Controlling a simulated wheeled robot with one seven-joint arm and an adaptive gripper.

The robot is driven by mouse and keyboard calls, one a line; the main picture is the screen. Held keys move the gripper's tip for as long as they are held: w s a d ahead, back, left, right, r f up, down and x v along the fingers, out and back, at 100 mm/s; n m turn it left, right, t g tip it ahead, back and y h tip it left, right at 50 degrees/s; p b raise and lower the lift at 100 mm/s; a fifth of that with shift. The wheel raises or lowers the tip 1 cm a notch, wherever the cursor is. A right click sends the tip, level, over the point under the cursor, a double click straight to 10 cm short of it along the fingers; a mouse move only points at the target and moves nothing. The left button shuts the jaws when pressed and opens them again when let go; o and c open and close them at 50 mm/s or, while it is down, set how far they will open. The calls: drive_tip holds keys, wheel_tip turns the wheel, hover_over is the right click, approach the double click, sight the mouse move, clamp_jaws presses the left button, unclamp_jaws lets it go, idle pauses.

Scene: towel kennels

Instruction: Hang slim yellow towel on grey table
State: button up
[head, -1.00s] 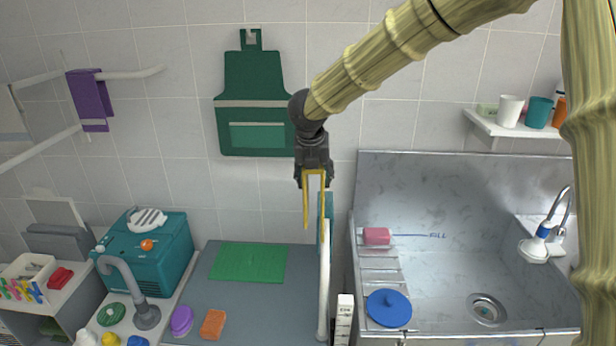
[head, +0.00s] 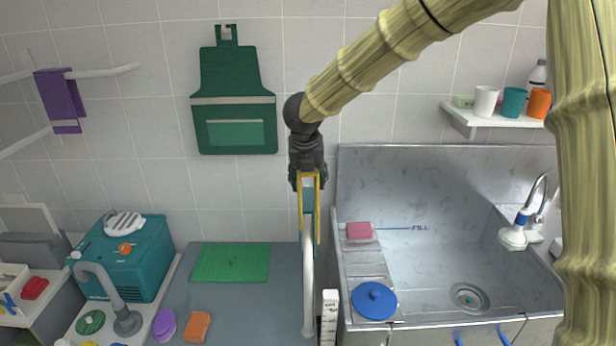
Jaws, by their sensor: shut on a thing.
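My gripper (head: 307,178) points down and is shut on the slim yellow towel (head: 318,222). The towel hangs folded, its two thin sides dropping from the jaws with a gap between them. The grey table (head: 260,312) is below and to the left. A white rail (head: 308,290) runs along the table's right side, and in the picture its far end lies between the towel's two sides. I cannot tell whether the towel touches the rail. A teal cloth (head: 308,200) shows behind, through the towel's gap, and is mostly hidden.
A green mat (head: 232,263), an orange sponge (head: 197,326) and a purple brush (head: 164,324) lie at the table's left and back. A steel sink (head: 430,260) with a blue lid (head: 374,300) stands right of the rail. A green apron (head: 232,95) hangs on the wall.

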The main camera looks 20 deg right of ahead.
drive_tip(key=shift+f+b, duration=6.2)
drive_tip(key=shift+f, duration=4)
drive_tip(key=o, duration=1.1)
drive_tip(key=shift+o, duration=0.2)
